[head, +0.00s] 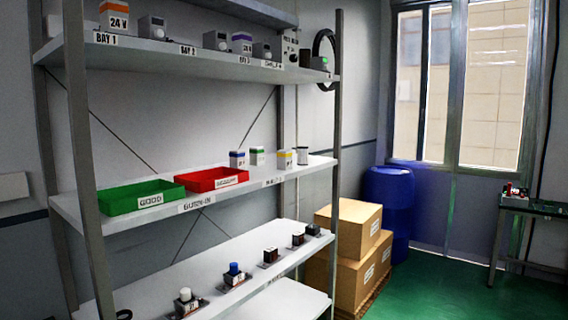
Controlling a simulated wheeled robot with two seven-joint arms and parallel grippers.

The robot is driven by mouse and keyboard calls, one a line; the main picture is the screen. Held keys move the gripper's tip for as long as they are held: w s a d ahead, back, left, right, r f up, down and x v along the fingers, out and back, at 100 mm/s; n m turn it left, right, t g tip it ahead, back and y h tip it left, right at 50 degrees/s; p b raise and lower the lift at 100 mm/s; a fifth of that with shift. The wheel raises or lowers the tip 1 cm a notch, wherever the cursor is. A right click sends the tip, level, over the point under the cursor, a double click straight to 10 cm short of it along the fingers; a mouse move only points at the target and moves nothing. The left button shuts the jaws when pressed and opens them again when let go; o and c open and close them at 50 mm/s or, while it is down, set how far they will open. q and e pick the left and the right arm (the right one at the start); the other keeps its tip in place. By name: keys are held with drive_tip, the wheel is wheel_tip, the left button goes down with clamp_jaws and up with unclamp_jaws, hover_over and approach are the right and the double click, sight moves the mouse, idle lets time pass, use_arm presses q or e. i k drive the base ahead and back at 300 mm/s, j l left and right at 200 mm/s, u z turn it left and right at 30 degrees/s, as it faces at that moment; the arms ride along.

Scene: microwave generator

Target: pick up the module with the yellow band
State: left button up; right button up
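The module with the yellow band (284,160) is a small white block standing upright on the middle shelf (215,196), toward its right end. A white module with a green band (257,156) and one with a blue-purple band (237,159) stand to its left. A whitish cylinder with a dark top (302,155) stands just right of it. Neither of my grippers is in view.
A green bin (140,198) and a red bin (211,179) sit left on the middle shelf. Upright posts (337,150) frame the shelving. Several small devices stand on the shelves above and below. Boxes (348,225) and a blue barrel (388,200) stand right; green floor lies beyond.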

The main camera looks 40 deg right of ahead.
sight(284, 157)
drive_tip(key=i+j, duration=0.55)
drive_tip(key=j, duration=0.15)
drive_tip(key=z, duration=1.75)
drive_tip(key=i+j, duration=0.05)
